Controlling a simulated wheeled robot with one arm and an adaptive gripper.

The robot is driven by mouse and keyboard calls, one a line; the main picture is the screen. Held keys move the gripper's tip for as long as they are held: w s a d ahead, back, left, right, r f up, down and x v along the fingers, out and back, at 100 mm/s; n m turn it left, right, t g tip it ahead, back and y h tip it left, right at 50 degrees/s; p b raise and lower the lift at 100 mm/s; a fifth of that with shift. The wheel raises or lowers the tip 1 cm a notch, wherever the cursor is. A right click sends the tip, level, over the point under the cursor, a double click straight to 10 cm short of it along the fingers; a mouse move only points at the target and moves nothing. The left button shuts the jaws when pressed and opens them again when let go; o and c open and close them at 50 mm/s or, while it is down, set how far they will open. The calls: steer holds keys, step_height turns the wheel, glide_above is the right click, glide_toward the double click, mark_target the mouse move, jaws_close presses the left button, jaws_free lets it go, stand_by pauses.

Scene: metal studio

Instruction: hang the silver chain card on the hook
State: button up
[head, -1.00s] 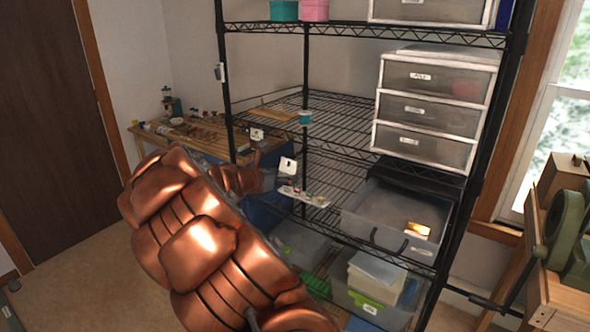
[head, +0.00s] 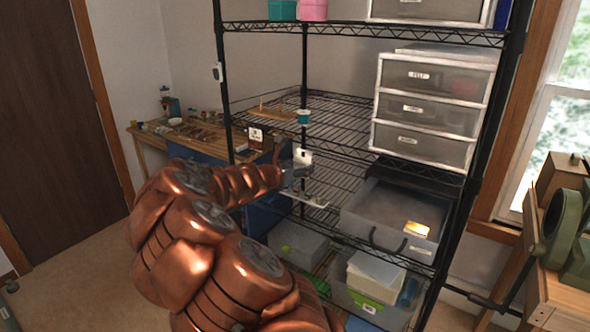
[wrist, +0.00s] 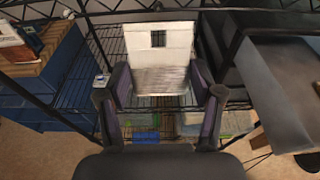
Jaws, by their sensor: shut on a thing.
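The silver chain card (wrist: 158,45) is a white card with a dark square opening near its top and a silver, chain-like band below. In the wrist view it stands upright between the two dark fingers of my gripper (wrist: 160,82), which is shut on it. I cannot make out the hook clearly in either view.
The black wire rack (head: 345,125) has shelves close around my gripper. A white drawer unit (head: 430,105) and a grey open bin (head: 385,222) stand to the right. A workbench (head: 150,138) stands behind.

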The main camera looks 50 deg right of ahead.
steer(key=shift+r+b+x, duration=0.2)
steer(key=shift+x, duration=1.4)
steer(key=shift+r+b+x, duration=0.15)
steer(key=shift+r+x, duration=0.05)
steer(key=shift+x, duration=1.45)
steer(key=shift+w+d+f, duration=0.1)
steer(key=shift+d+f, duration=0.35)
steer(key=shift+d, duration=0.35)
steer(key=o, duration=1.2)
steer(key=shift+a, duration=0.1)
steer(key=v, duration=1)
steer(key=shift+a+r, duration=0.15)
steer(key=shift+a, duration=0.7)
